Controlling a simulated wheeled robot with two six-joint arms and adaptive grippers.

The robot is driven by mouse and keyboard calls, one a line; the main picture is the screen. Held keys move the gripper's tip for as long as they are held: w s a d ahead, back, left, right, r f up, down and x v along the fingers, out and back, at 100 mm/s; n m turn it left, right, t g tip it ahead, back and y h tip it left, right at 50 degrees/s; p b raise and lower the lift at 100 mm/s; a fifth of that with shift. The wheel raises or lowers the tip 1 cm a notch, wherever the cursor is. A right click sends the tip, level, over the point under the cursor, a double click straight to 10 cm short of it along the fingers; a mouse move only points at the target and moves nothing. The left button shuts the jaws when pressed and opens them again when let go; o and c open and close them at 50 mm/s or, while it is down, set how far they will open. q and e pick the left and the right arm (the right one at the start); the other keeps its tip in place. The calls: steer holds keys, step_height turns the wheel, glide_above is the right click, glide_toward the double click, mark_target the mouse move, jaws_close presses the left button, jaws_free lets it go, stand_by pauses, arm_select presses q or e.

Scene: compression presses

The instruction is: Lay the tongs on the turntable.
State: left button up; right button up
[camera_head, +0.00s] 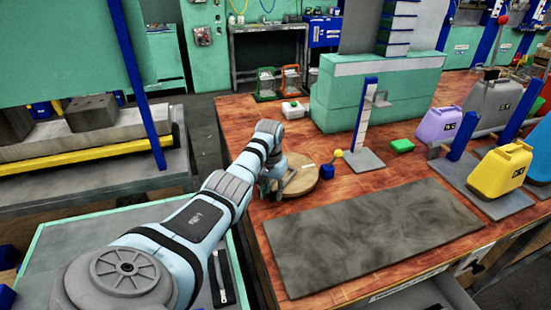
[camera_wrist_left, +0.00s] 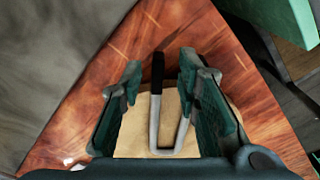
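The tongs (camera_wrist_left: 154,120) show in the left wrist view as a narrow grey U with a black end on one leg. They appear to lie on the round, light-wood turntable (camera_wrist_left: 130,143), with the black end reaching past its edge. My left gripper (camera_wrist_left: 160,78) is open, its two green fingers apart on either side of the tongs; the right-hand leg is close to one finger. In the head view the left gripper (camera_head: 272,187) is at the left side of the turntable (camera_head: 306,178) and partly covers it. The tongs cannot be made out clearly there. My right gripper is not in view.
A grey mat (camera_head: 370,235) lies in front of the turntable.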

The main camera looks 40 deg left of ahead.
arm_select(q)
steer(key=shift+s, duration=0.15)
steer(key=shift+r, duration=0.15)
steer(key=r+p, duration=0.1)
steer(key=r, duration=0.1)
steer(key=w+r+p, duration=0.1)
steer(key=r, duration=0.2)
steer(key=shift+d+r, duration=0.1)
steer(key=shift+r, duration=0.2)
step_height(320, 180, up, 6)
steer(key=shift+s+p, duration=0.35)
steer(key=shift+p, duration=0.05)
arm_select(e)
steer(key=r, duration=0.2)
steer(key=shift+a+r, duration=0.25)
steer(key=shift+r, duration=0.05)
